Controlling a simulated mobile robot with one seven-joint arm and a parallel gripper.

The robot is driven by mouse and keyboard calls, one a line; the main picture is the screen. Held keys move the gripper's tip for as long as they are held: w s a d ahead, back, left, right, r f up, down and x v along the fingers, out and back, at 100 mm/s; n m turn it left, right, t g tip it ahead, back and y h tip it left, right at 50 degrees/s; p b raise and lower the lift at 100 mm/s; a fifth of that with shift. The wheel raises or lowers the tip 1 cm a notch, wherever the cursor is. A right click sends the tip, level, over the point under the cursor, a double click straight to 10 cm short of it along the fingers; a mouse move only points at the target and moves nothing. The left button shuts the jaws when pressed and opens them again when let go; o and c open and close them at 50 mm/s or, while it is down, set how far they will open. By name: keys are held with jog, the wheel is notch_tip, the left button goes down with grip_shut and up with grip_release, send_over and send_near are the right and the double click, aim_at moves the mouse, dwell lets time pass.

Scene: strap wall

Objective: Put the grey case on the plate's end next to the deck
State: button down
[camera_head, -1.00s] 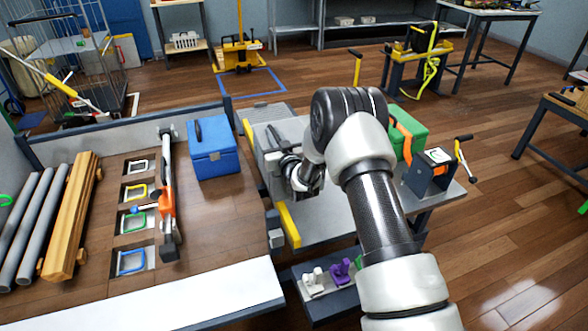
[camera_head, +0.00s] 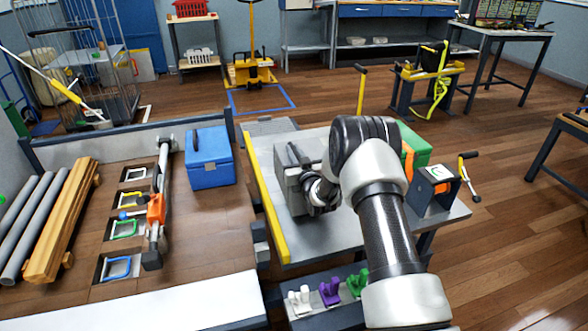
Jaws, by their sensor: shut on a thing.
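The grey case (camera_head: 287,190) is upright at the left part of the grey plate (camera_head: 345,239), just right of the yellow strip (camera_head: 262,195) along the plate's left end. My gripper (camera_head: 318,193) is at the case's right side and shut on it; the fingertips are mostly hidden by my wrist. I cannot tell whether the case's underside touches the plate. The wooden deck (camera_head: 215,229) lies left of the plate, with a narrow gap between them.
A blue cooler box (camera_head: 209,160) stands on the deck near the plate. A green case (camera_head: 415,146) with an orange strap and a dark winch-like box (camera_head: 431,188) occupy the plate's right side. White, purple and green pieces sit on a low ledge (camera_head: 318,312) in front.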

jog(key=shift+w+f+b, duration=0.1)
jog(key=shift+f+b, duration=0.45)
jog(key=shift+f, duration=1.6)
jog(key=c, duration=1.8)
grip_release()
jog(key=shift+f, duration=0.25)
jog(key=shift+o, duration=0.2)
jog(key=shift+r, duration=0.1)
